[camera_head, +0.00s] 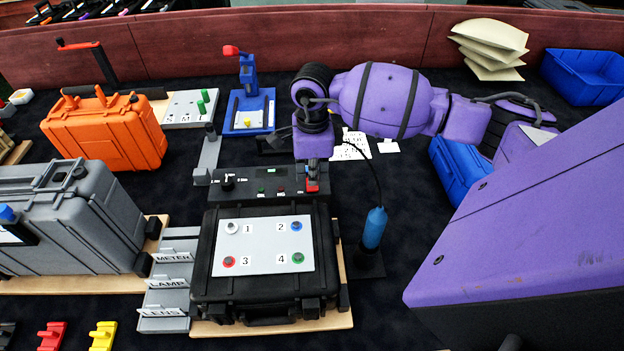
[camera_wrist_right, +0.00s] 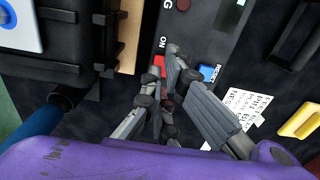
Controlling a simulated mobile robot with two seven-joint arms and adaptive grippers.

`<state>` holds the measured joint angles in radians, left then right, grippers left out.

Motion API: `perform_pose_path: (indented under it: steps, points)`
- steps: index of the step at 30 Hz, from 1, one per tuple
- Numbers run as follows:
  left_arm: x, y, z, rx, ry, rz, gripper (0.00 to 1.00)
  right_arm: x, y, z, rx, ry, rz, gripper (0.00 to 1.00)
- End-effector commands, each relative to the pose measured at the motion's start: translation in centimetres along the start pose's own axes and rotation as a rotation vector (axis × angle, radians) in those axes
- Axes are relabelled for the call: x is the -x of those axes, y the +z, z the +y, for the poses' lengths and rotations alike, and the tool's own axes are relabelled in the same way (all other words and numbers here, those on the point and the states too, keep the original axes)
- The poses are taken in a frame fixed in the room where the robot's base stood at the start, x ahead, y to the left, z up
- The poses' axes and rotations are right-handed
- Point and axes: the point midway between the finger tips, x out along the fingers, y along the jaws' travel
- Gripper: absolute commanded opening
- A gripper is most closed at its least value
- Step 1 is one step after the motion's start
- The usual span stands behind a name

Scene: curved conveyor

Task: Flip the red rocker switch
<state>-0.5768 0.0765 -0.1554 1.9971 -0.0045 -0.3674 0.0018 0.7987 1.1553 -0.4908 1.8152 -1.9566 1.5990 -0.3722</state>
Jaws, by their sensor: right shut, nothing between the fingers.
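The red rocker switch (camera_head: 312,188) is at the right end of the black control panel (camera_head: 246,192). In the right wrist view part of the red switch (camera_wrist_right: 158,61) shows beside the "ON" label, and the fingers hide the rest. My right gripper (camera_head: 313,177) points down over the switch, shut and empty. In the right wrist view its closed fingertips (camera_wrist_right: 174,56) are right next to the red part; I cannot tell if they touch it. My left gripper is not in view.
A blue part (camera_wrist_right: 207,73) sits just right of the fingertips in the right wrist view. A black case (camera_head: 206,275) with numbered buttons lies in front of the panel. A blue-handled tool (camera_head: 375,228) stands to the right. An orange case (camera_head: 105,135) is at the left.

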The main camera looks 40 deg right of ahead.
Motion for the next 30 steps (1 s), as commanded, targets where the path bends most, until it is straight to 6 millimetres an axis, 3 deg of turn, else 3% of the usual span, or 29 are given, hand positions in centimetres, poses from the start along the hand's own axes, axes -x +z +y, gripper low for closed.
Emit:
perform_pose_path:
  steps: [14,30]
  points:
    - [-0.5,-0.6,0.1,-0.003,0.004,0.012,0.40,-0.6,0.0,0.0,0.000,0.001,0.001,0.00]
    - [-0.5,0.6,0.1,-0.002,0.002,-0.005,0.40,-1.4,0.0,0.0,0.000,0.001,0.001,0.00]
